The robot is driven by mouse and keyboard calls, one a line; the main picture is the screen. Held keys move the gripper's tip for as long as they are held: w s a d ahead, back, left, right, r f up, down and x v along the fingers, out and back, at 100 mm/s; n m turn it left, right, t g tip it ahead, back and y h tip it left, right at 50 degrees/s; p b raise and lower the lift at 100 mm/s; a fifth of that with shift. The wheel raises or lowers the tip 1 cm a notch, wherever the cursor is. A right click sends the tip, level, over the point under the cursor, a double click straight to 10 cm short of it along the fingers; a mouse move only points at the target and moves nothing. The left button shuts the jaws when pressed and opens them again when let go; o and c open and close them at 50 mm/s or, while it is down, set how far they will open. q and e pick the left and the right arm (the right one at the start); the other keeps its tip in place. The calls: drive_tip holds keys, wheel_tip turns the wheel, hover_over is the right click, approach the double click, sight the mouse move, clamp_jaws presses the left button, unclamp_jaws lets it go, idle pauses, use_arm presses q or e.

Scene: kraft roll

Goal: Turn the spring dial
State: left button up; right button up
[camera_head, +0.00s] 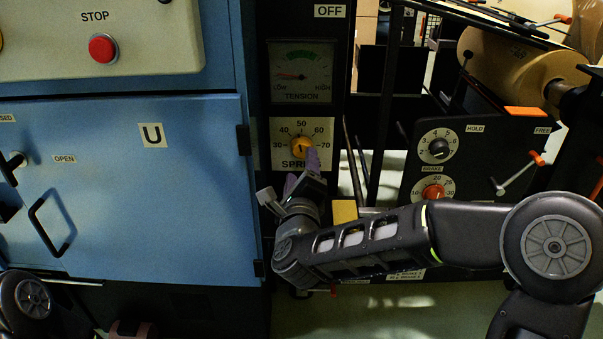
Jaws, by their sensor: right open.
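The spring dial is a yellow-orange knob (301,147) on a cream scale plate (279,132) marked 30 to 70, on the black panel below the tension gauge (301,77). Its black pointer mark looks roughly upright, towards 50. My right gripper (303,170) is just below the knob, its purple fingertips pointing up at it. One finger reaches the knob's lower right and covers part of the plate's lettering. The jaws are open; whether a finger touches the knob I cannot tell. Only part of my left arm (32,297) shows at the lower left; its gripper is out of view.
A blue cabinet door (115,190) with a black handle (50,225) stands left. A red stop button (102,48) is above it. Brown paper rolls (510,68) lie behind.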

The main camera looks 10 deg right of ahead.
sight(302, 152)
use_arm(q)
drive_tip(key=shift+w+f, duration=0.1)
drive_tip(key=shift+f, duration=0.2)
use_arm(e)
drive_tip(key=shift+f, duration=0.3)
drive_tip(key=b+x, duration=0.1)
drive_tip(key=x, duration=0.6)
drive_tip(key=shift+f, duration=0.1)
drive_tip(key=shift+w+d, duration=0.1)
drive_tip(key=shift+w, duration=0.35)
use_arm(q)
drive_tip(key=shift+w+f, duration=0.1)
drive_tip(key=shift+f, duration=0.65)
use_arm(e)
clamp_jaws()
